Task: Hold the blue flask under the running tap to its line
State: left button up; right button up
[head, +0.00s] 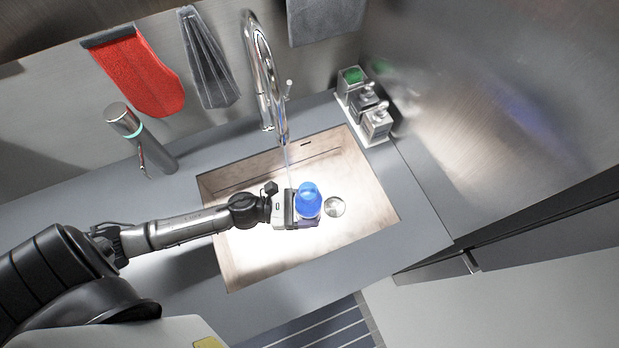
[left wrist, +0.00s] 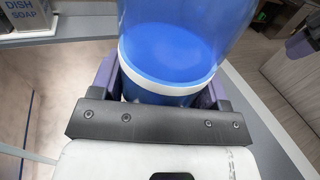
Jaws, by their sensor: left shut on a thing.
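The blue flask (head: 308,202) is over the sink basin, held in my left gripper (head: 306,212). In the left wrist view the flask (left wrist: 170,50) fills the top middle, with a pale band around it between the purple fingers. A lighter blue disc shows inside its see-through wall; I cannot tell whether this is liquid. The tap (head: 262,75) stands behind the sink. A thin water stream (head: 287,160) falls from its spout towards my gripper body, left of the flask. The stream's lower end is hidden.
The sink (head: 245,265) has a round drain (head: 334,206) right of the flask. A caddy with dispensers (head: 372,115) stands behind right. Red (head: 135,75) and grey (head: 208,65) cloths hang behind.

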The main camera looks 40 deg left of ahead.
pick_arm(q)
jog(key=shift+a+f+b, duration=0.3)
jog(key=shift+f+b, duration=0.25)
jog(key=shift+f, duration=0.15)
jog(key=w+a+f+b, duration=0.3)
jog(key=a+b, duration=0.2)
jog(key=a, duration=0.1)
jog(key=w+a+f+b, duration=0.3)
jog(key=a+f+b, duration=0.1)
jog(key=a+b, duration=0.1)
jog(key=shift+w+a, duration=0.35)
jog(key=shift+a, duration=0.45)
jog(key=s+d+p, duration=0.2)
jog(key=s+d, duration=0.1)
jog(key=d, duration=0.3)
jog(key=shift+s+d, duration=0.2)
jog(key=shift+d, duration=0.1)
